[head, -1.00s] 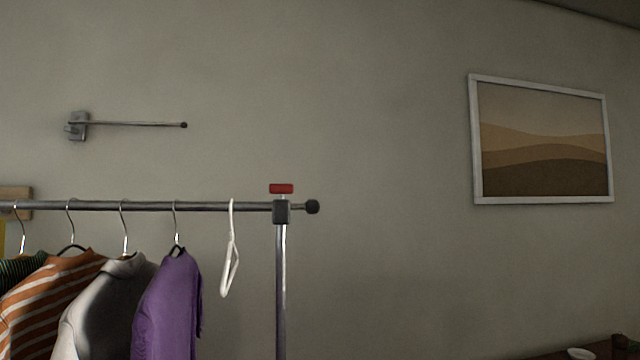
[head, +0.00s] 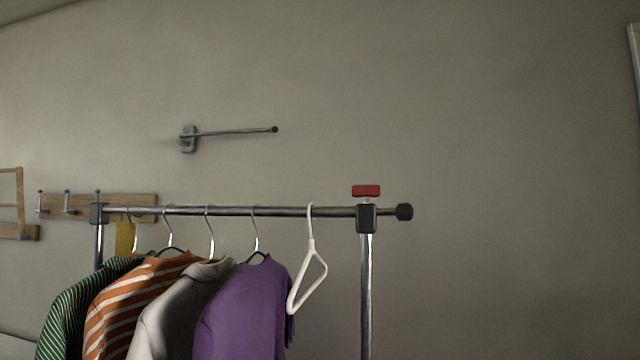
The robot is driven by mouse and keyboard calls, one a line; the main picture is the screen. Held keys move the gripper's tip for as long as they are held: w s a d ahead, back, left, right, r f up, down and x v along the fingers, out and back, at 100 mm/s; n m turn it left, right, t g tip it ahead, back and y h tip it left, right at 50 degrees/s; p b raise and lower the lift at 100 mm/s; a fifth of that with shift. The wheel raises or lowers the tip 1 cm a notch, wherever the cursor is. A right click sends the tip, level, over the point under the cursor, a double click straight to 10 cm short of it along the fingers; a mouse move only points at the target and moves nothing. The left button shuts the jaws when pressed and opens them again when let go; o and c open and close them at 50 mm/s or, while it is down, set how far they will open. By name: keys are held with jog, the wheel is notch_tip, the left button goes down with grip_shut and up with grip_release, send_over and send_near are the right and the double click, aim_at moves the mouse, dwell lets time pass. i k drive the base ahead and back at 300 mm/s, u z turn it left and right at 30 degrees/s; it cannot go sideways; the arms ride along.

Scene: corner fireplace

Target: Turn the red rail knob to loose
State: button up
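The red rail knob (head: 366,191) sits on top of the dark clamp block (head: 366,218) at the right end of the clothes rail (head: 285,211). Its bar lies roughly level across the picture, above the block. A chrome upright (head: 366,295) runs down from the block, and a black end cap (head: 404,212) closes the rail to its right. My gripper is not in view.
A white empty hanger (head: 308,275) hangs just left of the clamp. Several garments, including a purple shirt (head: 245,310), hang further left. A wall arm (head: 230,132) and a wooden peg board (head: 75,206) are on the wall behind. Right of the rail is clear.

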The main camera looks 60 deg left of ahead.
aim_at(365, 191)
jog(key=u, duration=0.8)
jog(key=i, duration=0.75)
jog(key=u, duration=0.85)
